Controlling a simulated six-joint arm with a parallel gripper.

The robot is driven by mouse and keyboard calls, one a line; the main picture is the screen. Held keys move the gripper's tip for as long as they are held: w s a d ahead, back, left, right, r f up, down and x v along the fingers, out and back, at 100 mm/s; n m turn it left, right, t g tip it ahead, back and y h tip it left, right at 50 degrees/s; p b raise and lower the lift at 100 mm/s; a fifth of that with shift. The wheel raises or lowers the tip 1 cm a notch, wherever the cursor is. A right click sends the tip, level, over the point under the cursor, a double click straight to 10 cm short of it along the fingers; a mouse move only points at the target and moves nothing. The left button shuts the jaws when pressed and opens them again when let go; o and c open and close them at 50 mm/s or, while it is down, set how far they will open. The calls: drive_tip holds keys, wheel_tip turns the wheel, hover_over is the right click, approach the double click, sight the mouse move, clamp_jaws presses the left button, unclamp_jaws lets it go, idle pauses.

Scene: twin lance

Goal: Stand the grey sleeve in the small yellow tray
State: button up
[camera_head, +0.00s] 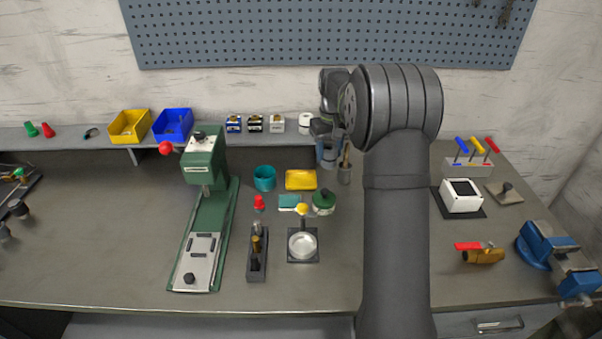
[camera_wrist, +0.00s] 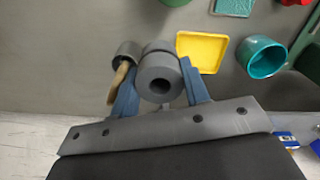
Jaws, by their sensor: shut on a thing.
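The grey sleeve (camera_wrist: 158,66) is a thick-walled ring with a dark hole, held between the blue fingers of my gripper (camera_wrist: 160,78) in the wrist view. In the head view my gripper (camera_head: 325,138) is over the back of the bench, and the sleeve (camera_head: 328,156) shows just below its fingers, partly covered. The small yellow tray (camera_wrist: 203,50) lies flat and empty beside the sleeve, to its right in the wrist view. In the head view the tray (camera_head: 300,180) is left of and nearer than the gripper. I cannot tell the sleeve's exact height above the bench.
A grey cup (camera_head: 344,172) with a wooden-handled tool stands close to the gripper. A teal cup (camera_head: 264,178) is left of the tray. A green round object (camera_head: 324,201) and a teal block (camera_head: 289,202) lie in front of it. A shelf (camera_head: 85,138) runs behind.

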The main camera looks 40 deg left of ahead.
drive_tip(key=s+a+f, duration=0.1)
drive_tip(key=a, duration=0.1)
drive_tip(key=s+a+f, duration=0.1)
drive_tip(key=a+f, duration=0.1)
drive_tip(key=a, duration=0.1)
drive_tip(key=s+a+f, duration=0.1)
drive_tip(key=a+f, duration=0.1)
drive_tip(key=a, duration=0.1)
drive_tip(key=shift+s+f, duration=0.15)
drive_tip(key=shift+f, duration=2)
drive_tip(key=shift+f, duration=0.1)
drive_tip(key=o, duration=1)
drive_tip(key=shift+f, duration=0.1)
drive_tip(key=shift+a, duration=0.1)
wheel_tip(320, 180, up, 12)
drive_tip(key=shift+r, duration=0.2)
drive_tip(key=shift+f, duration=4.2)
